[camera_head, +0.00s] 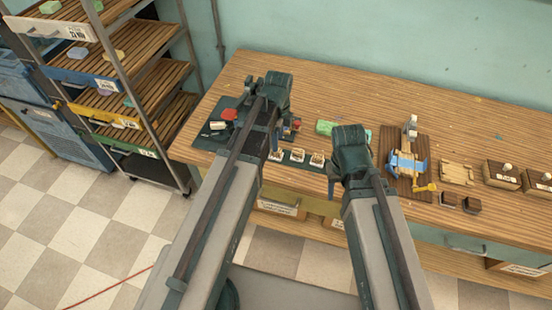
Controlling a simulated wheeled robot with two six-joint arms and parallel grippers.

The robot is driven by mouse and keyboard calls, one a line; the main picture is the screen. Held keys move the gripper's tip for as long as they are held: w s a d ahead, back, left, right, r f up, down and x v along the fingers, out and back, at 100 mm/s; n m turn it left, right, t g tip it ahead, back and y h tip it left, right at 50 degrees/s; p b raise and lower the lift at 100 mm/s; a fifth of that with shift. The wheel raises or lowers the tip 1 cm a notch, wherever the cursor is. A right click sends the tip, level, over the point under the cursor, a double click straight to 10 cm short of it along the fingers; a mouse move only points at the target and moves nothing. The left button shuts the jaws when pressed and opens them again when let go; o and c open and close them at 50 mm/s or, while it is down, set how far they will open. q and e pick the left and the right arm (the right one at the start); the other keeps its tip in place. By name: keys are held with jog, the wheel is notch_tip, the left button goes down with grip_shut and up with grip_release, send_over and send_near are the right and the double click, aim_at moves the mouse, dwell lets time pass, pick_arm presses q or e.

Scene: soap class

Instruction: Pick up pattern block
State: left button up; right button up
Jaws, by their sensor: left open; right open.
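Small pale blocks sit in a row on a dark green mat (205,142) on the wooden workbench: a left block (277,154), a middle block (297,155) and a right block (317,159). Their top patterns are too small to read, and I cannot tell which is the pattern block. My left gripper (277,135) is open above the mat, just behind the row; its arm hides part of the mat. My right gripper (334,178) is open and empty, just right of the right block. Whether either gripper touches anything is unclear.
A red item (229,114) lies on the mat's left part. A green block (325,127) lies behind my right gripper. A shelf rack (150,80) stands left.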

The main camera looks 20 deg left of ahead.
pick_arm(q)
jog(key=f+b, duration=0.5)
jog(key=shift+s+a+f, duration=0.15)
jog(key=shift+a, duration=0.1)
grip_shut()
dwell(0.4)
